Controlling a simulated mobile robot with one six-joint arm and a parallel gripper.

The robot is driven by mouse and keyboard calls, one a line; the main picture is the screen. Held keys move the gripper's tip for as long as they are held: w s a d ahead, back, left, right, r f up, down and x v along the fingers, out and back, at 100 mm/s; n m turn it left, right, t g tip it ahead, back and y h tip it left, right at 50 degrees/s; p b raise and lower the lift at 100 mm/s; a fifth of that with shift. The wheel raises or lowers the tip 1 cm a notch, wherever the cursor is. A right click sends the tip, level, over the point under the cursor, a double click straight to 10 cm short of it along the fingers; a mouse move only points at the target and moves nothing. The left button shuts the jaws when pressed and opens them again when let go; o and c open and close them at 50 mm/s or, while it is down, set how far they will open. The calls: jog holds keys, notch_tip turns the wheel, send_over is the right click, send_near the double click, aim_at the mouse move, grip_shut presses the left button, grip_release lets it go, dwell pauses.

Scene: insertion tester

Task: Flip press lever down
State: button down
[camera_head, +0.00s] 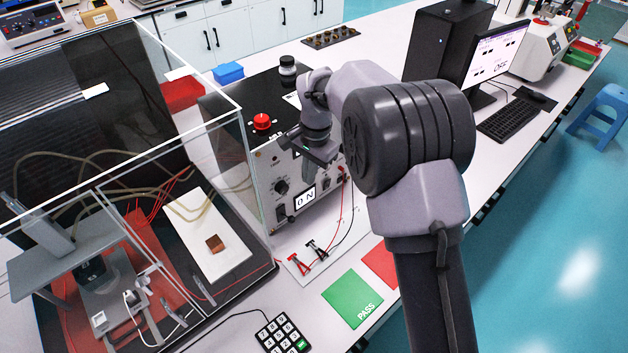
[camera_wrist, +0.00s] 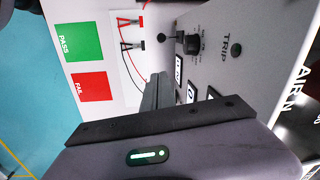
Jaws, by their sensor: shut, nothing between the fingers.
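My gripper (camera_head: 312,172) is in front of the face of the black-topped tester box (camera_head: 262,97). In the wrist view its fingers (camera_wrist: 157,90) are shut together and empty, pointing at the grey panel with its knob and switches. I cannot tell whether they touch the panel. A grey press-like fixture (camera_head: 107,294) stands inside the clear enclosure at the lower left, well away from my gripper. I cannot clearly make out a press lever or its position.
The clear enclosure (camera_head: 245,150) has upright walls left of the tester box. Red and black clips (camera_head: 298,264) with wires lie in front of the box. A green PASS pad (camera_head: 352,298), a red pad (camera_head: 381,264) and a keypad (camera_head: 283,335) lie on the bench.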

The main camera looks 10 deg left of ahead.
jog(key=b, duration=0.4)
send_over(287, 217)
jog(key=d, duration=0.4)
notch_tip(287, 217, down, 12)
jog(key=shift+s+a+f, duration=0.1)
jog(key=shift+a+f, duration=0.25)
jog(key=shift+a, duration=0.1)
jog(key=shift+f, duration=0.1)
